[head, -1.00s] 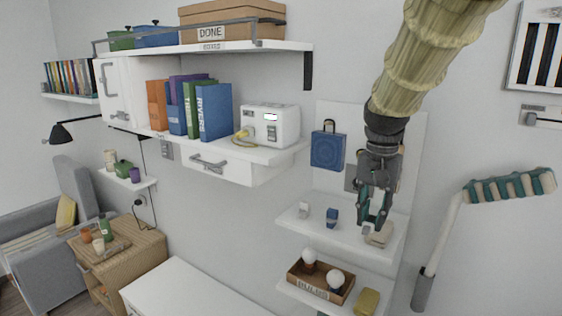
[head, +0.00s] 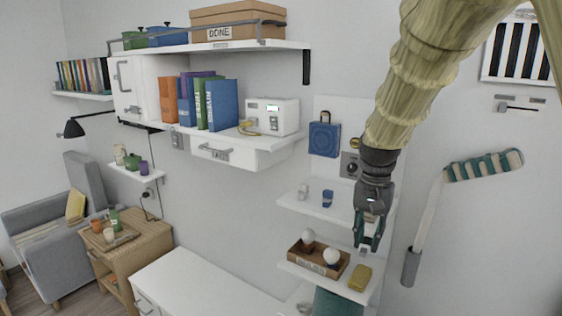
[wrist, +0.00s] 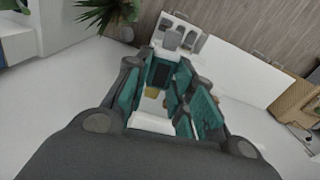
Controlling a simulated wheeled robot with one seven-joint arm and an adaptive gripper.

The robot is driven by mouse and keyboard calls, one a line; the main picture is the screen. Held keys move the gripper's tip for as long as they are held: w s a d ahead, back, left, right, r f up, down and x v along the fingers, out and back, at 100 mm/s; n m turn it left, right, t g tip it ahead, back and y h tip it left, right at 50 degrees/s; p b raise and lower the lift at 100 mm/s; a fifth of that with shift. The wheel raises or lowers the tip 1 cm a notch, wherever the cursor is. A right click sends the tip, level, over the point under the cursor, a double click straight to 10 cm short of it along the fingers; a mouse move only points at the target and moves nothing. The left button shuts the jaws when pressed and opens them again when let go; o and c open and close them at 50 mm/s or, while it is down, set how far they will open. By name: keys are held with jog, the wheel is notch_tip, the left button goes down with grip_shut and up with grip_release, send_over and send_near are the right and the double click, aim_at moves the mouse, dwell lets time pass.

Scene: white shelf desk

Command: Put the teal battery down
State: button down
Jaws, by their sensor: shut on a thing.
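My gripper (head: 367,238) is in front of the small wall shelves on the right in the head view, with its fingers pointing down beside the lower shelf. In the wrist view its teal-padded fingers (wrist: 168,100) are shut on a dark teal block (wrist: 159,75), which I take as the teal battery. In the head view the battery is hard to tell apart from the teal finger pads. A small blue item (head: 328,198) and a small whitish item (head: 302,192) stand on the upper small shelf (head: 318,209), left of my gripper.
The lower small shelf (head: 318,282) bears a brown box (head: 318,265) with white bulbs and a yellow item (head: 360,278) close to my gripper. A teal container (head: 338,303) shows below. The white desk top (head: 200,285) looks clear.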

jog(key=s+a+f+n+b, duration=0.1)
jog(key=s+f+n+b, duration=0.1)
jog(key=f, duration=1.2)
jog(key=s+a+f+n+b, duration=0.1)
jog(key=f+b, duration=0.3)
jog(key=f, duration=1.1)
jog(key=s+a+f+n+b, duration=0.1)
jog(key=s+f, duration=0.3)
jog(key=f, duration=1)
jog(key=shift+f+n+b, duration=0.4)
jog(key=shift+n+b, duration=0.5)
